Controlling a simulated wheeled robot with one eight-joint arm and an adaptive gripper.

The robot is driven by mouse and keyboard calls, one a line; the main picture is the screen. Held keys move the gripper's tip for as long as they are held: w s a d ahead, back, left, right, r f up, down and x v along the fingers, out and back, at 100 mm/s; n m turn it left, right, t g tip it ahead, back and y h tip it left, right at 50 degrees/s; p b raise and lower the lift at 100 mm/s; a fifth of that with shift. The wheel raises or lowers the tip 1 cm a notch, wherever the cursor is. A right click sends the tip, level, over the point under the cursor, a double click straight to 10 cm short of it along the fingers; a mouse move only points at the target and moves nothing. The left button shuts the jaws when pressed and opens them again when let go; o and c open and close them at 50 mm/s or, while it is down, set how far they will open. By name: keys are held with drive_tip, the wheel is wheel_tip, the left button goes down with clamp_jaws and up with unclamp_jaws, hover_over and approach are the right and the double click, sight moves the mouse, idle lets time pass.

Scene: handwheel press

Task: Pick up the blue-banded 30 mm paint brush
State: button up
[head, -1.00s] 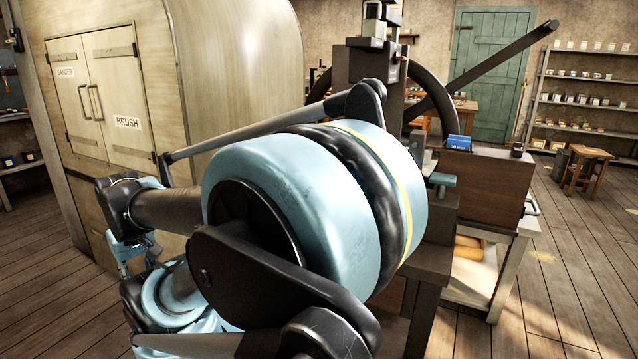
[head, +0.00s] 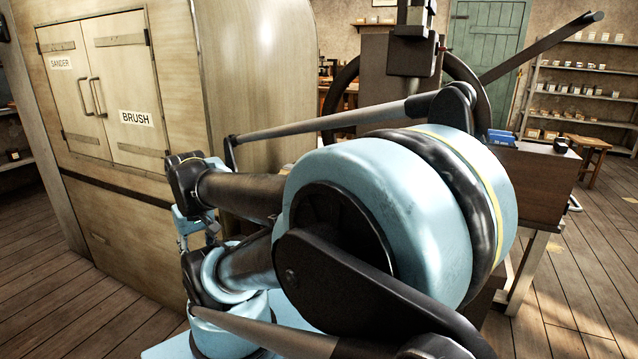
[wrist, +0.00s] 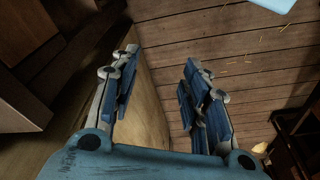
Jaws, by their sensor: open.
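The blue-banded paint brush is not visible in either view. A wooden cabinet (head: 95,190) stands at the left in the head view, with two shut doors. One door carries a BRUSH label (head: 136,118) and the other a SANDER label (head: 61,63). My gripper (wrist: 155,90) is open in the wrist view, with nothing between its fingers. The plank floor and a pale upright panel show behind the fingers. In the head view my folded arm hides much of the middle, and the gripper's fingers cannot be made out there.
A dark press (head: 388,70) with a handwheel and long lever stands behind my arm. A blue box (head: 501,137) sits on the wooden bench unit (head: 530,185) at the right. Shelves (head: 585,90) and a stool (head: 587,150) stand farther back. Floor (head: 50,290) shows clear at left front.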

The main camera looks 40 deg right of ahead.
drive_tip(key=w+d+r+m+g, duration=0.1)
drive_tip(key=w+d+r+m, duration=0.2)
drive_tip(key=w+d+r, duration=0.45)
drive_tip(key=w+d+r+m, duration=0.4)
drive_tip(key=d+r, duration=0.5)
drive_tip(key=d, duration=0.3)
drive_tip(key=s+d+r+m+g, duration=0.1)
drive_tip(key=d+r+m, duration=0.2)
drive_tip(key=d, duration=1.1)
drive_tip(key=s+d+r+m, duration=0.1)
drive_tip(key=d+r+m, duration=0.15)
drive_tip(key=d, duration=1.15)
drive_tip(key=f, duration=1.1)
drive_tip(key=shift+w+a+f, duration=0.15)
drive_tip(key=shift+w, duration=0.1)
drive_tip(key=shift+w+a+f, duration=0.15)
drive_tip(key=shift+f, duration=1.4)
drive_tip(key=shift+w+a+f, duration=0.1)
drive_tip(key=shift+f, duration=1.45)
clamp_jaws()
